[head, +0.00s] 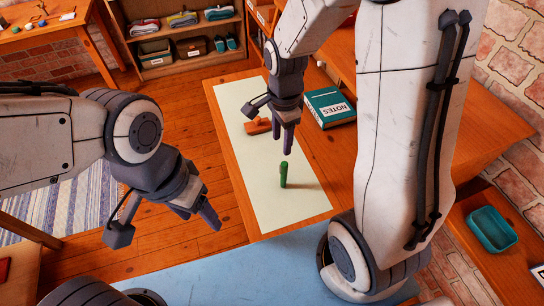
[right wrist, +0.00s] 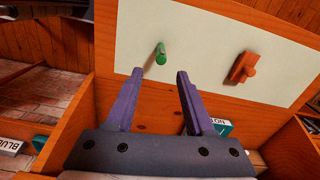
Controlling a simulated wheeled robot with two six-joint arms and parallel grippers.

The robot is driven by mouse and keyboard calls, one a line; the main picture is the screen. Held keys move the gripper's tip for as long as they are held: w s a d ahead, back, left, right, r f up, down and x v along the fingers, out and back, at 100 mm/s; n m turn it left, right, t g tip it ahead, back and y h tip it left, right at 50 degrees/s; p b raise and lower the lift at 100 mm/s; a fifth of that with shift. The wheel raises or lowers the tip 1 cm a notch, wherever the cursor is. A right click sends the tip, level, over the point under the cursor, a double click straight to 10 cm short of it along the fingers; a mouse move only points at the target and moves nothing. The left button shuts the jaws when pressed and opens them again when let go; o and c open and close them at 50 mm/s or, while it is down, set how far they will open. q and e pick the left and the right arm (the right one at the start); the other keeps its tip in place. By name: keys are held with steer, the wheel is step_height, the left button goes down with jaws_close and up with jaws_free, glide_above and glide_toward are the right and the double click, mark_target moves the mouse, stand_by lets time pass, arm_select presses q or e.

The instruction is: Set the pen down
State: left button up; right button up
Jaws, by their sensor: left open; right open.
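The green pen (head: 283,174) stands upright on the cream mat (head: 240,120) on the wooden desk, with its shadow falling to the right. In the right wrist view the pen (right wrist: 161,54) shows beyond the fingertips, roughly in line with the gap between them. My right gripper (head: 288,146) hangs above and just behind the pen, open and empty, apart from it. The same gripper (right wrist: 158,76) shows both fingers spread. My left gripper (head: 200,216) is open and empty over the floor, left of the desk.
A reddish-orange object (head: 257,126) lies on the mat behind the pen; it also shows in the right wrist view (right wrist: 242,67). A teal NOTES book (head: 330,107) lies right of the mat. A teal tray (head: 492,229) is at far right. The mat's front part is clear.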

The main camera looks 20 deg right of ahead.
steer(key=s+a+r+n, duration=0.4)
steer(key=s+n, duration=0.4)
steer(key=n, duration=0.3)
steer(key=s+a+r+n+y, duration=0.1)
steer(key=s+a+r+n, duration=0.2)
steer(key=s+a+n, duration=0.4)
steer(key=shift+s+a+r+n, duration=0.35)
steer(key=shift+s+n, duration=0.95)
steer(key=shift+n, duration=1.4)
